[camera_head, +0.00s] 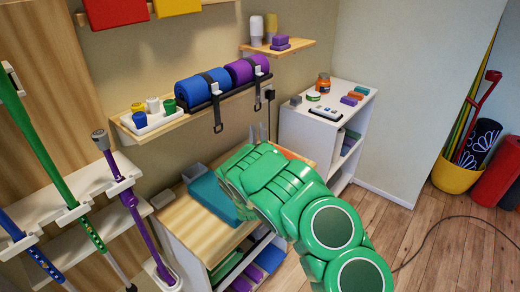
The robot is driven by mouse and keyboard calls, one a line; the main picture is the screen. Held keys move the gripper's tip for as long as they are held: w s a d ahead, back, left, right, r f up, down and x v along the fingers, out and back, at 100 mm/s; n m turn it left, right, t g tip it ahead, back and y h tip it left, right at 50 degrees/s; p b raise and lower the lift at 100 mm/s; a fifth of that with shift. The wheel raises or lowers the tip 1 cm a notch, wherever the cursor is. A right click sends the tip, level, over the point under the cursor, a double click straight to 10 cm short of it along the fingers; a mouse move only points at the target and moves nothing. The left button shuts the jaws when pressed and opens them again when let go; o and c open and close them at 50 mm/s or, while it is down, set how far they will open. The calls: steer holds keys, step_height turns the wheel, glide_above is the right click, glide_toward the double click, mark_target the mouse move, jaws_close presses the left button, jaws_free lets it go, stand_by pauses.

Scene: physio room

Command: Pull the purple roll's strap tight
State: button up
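The purple roll (240,72) lies on the wall shelf, at the right end of a dark holder. A dark strap (257,88) goes over it near its right end and hangs below the shelf edge, with a loop or buckle at the bottom. A gap shows between the gripper and the strap. My green arm hides part of the cabinet below.
A blue roll (190,93) with its own hanging strap lies left of the purple one. A white tray (133,127) with coloured cups stands further left. A white cabinet (300,125) with small items is to the right. A wooden-topped cabinet (185,217) is below.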

steer(key=s, duration=1.1)
steer(key=shift+s, duration=0.2)
stand_by(0.8)
steer(key=w+d+m+g+h, duration=0.1)
steer(key=d+m+g+h, duration=0.9)
steer(key=d, duration=0.7)
steer(key=s+a+r+m+g+y, duration=0.15)
steer(key=s+a+g+y, duration=0.3)
steer(key=s, duration=0.75)
steer(key=s+a+r+g+y, duration=0.2)
steer(key=s+a+g+y, duration=0.25)
steer(key=s, duration=0.75)
steer(key=s+a+r+m+g+y, duration=0.1)
steer(key=s+a+g+y, duration=0.3)
steer(key=s, duration=0.8)
steer(key=s+d+r+n+g+h, duration=0.1)
steer(key=s+d+r+n+g, duration=0.1)
steer(key=s, duration=0.5)
steer(key=s+d+r+n+g+h, duration=0.2)
steer(key=s+n, duration=0.1)
steer(key=s, duration=0.5)
steer(key=shift+s, duration=0.25)
